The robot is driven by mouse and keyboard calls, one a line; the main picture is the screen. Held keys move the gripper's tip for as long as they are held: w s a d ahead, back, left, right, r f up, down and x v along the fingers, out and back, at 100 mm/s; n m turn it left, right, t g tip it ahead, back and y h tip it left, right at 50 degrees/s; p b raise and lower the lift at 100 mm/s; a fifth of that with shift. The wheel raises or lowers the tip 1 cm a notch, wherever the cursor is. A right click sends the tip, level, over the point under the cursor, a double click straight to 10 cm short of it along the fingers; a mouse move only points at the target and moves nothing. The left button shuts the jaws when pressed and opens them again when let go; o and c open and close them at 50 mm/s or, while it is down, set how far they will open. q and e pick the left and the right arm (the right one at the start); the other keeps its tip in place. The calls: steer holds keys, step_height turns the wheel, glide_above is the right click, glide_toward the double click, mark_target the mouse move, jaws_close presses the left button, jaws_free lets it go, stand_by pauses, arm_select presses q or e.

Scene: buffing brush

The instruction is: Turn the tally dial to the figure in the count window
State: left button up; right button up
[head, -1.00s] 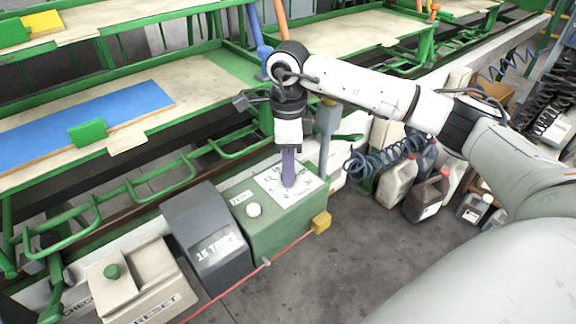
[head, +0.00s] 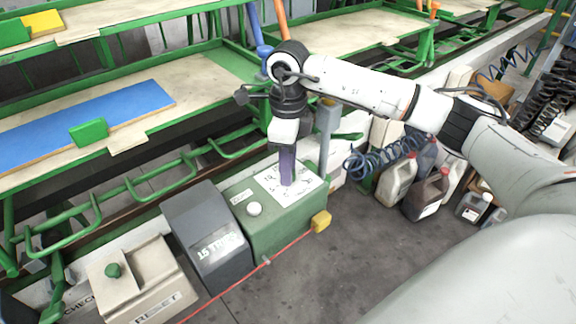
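The tally dial's white face (head: 303,190) lies on top of a green box (head: 282,226), with figures around it. My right gripper (head: 287,180) points straight down over the middle of the face and hides the dial's knob; I cannot tell whether its fingers are shut on it. A dark grey box (head: 205,232) to the left bears the count window (head: 220,246), which appears to read "15 TRIPS". My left gripper is not in view.
A beige box (head: 142,283) marked RESET, with a green button (head: 113,270), stands at the left. A white button (head: 254,209) sits beside the dial face. Jugs (head: 425,193) stand on the floor at right. A red cord (head: 240,281) runs along the front.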

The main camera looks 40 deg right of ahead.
steer(key=o, duration=0.4)
steer(key=shift+r, duration=0.1)
step_height(320, 180, up, 10)
steer(key=shift+r, duration=0.1)
stand_by(0.7)
